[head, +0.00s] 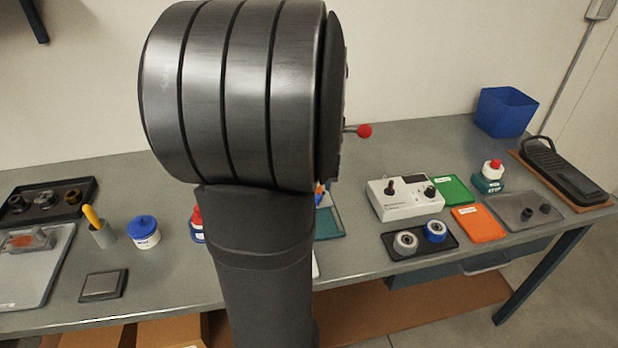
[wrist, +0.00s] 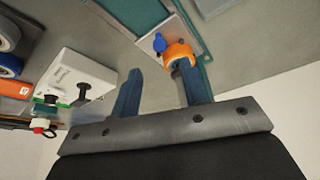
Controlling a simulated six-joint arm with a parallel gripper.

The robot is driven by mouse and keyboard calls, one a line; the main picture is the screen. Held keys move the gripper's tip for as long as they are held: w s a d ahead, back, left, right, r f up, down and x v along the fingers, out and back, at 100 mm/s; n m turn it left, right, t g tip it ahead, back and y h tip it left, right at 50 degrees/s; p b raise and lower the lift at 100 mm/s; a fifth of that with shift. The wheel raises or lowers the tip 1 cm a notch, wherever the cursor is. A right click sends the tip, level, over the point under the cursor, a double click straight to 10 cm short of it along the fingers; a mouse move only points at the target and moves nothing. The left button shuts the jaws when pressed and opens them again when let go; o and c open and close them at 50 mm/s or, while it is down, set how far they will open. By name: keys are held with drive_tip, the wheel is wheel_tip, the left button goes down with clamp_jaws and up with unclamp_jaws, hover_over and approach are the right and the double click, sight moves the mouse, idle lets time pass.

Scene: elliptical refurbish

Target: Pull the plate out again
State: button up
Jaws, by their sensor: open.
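In the wrist view my gripper (wrist: 158,68) is open, its two blue-grey fingers apart with nothing seen between them. An orange round part (wrist: 178,52) lies just beyond the right fingertip, and a small blue knob (wrist: 158,43) sits beside it. Both are at a pale grey flat piece (wrist: 183,24), which may be the plate; I cannot tell for sure. It lies by a teal tray or mat (wrist: 146,12). My gripper is hidden there.
A white control box (head: 405,197) stands right of the mat, with a dark roller tray (head: 450,247) before it. A red ball knob (head: 365,131) sticks out behind my arm. Left are a blue-lidded tub (head: 144,233) and a cup (head: 103,235). Bare bench lies behind the box.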

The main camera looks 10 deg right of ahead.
drive_tip(key=x, duration=0.7)
drive_tip(key=shift+s, duration=0.1)
clamp_jaws()
